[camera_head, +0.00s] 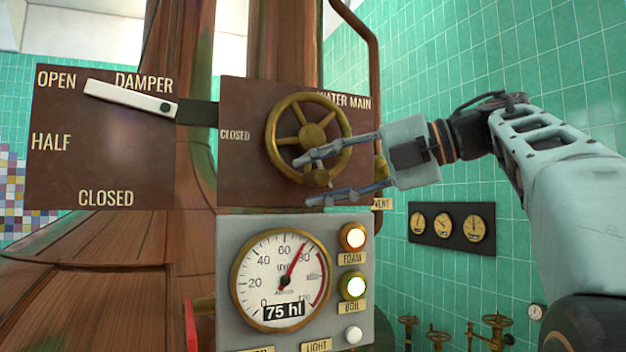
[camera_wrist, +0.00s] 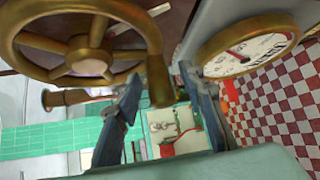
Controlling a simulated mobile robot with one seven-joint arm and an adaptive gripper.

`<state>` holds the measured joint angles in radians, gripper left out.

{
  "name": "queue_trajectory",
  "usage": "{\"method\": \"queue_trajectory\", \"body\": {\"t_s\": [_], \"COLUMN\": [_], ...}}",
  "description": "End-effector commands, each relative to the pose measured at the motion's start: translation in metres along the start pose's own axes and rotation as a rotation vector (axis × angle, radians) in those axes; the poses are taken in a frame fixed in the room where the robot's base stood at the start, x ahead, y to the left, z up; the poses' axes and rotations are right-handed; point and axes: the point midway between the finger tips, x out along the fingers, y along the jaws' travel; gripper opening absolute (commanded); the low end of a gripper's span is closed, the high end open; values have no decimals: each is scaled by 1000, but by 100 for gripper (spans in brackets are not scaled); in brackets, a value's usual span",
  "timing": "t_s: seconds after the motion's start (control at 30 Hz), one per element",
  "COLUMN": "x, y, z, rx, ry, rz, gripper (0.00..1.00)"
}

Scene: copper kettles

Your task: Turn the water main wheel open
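The brass water main wheel (camera_head: 311,136) is mounted on a brown panel (camera_head: 240,175) with "CLOSED" at its left and "WATER MAIN" at upper right. My gripper (camera_head: 305,179) reaches in from the right with its two fingers spread. In the head view the upper finger crosses in front of the wheel's lower part and the lower finger is below the rim. In the wrist view the wheel (camera_wrist: 90,52) fills the upper left, and part of its rim shows between the fingers of my gripper (camera_wrist: 160,75). I cannot tell whether either finger touches it.
A level gauge (camera_head: 280,279) reading 75 hl sits just below, beside lit lamps (camera_head: 353,237). A white damper lever (camera_head: 130,96) is at left, near "OPEN". A copper pipe (camera_head: 374,70) runs behind the wheel. Small dials (camera_head: 443,226) hang on the tiled wall at right.

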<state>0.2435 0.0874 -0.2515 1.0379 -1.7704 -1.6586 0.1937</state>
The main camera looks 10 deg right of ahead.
Motion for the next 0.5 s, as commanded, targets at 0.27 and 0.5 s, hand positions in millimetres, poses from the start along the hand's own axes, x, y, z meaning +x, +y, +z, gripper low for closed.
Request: {"method": "queue_trajectory", "body": {"t_s": [0.27,0.5], "x": [-54,-98], "y": [-2,-2], "z": [2,1], "rx": [1,2], "ry": [-8,-5], "rz": [-4,-3], "gripper": [37,37]}}
